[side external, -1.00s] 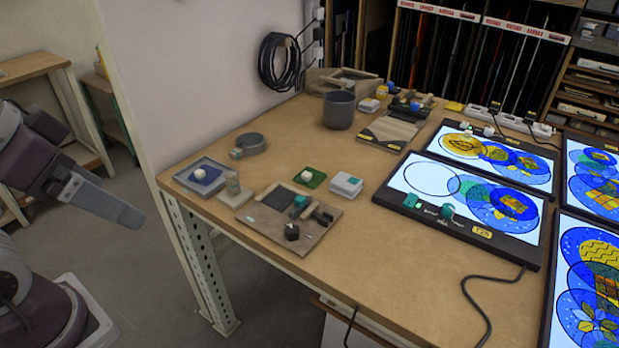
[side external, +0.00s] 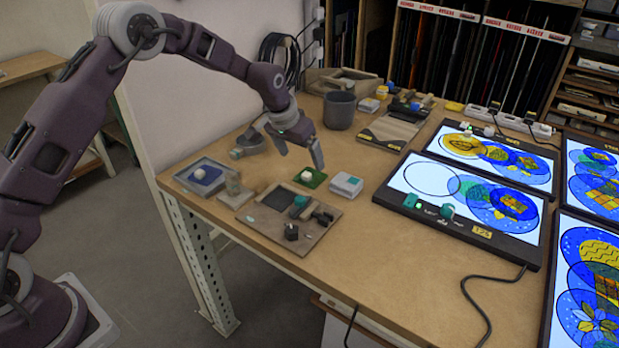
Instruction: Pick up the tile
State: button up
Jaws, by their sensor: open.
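A green tile (side external: 317,182) with a pale knob on top lies flat on the wooden table, right of centre among the small tools. Which one the task means is not shown. My gripper (side external: 299,157) is open and empty, pointing down above and slightly behind the green tile, apart from it. Its fingers spread to either side, and no tile is hidden.
A white box (side external: 346,185) stands close right of the green tile. A wooden board with tools (side external: 262,227) lies in front. A grey cup (side external: 339,110) stands behind. A lit panel (side external: 412,178) is at right. The table's front right is mostly clear.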

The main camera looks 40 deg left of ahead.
aim_at(308, 173)
jog(key=x, duration=0.7)
jog(key=shift+s+d, duration=0.1)
jog(key=shift+d, duration=0.2)
jog(key=shift+c, duration=0.4)
jog(key=c, duration=1.5)
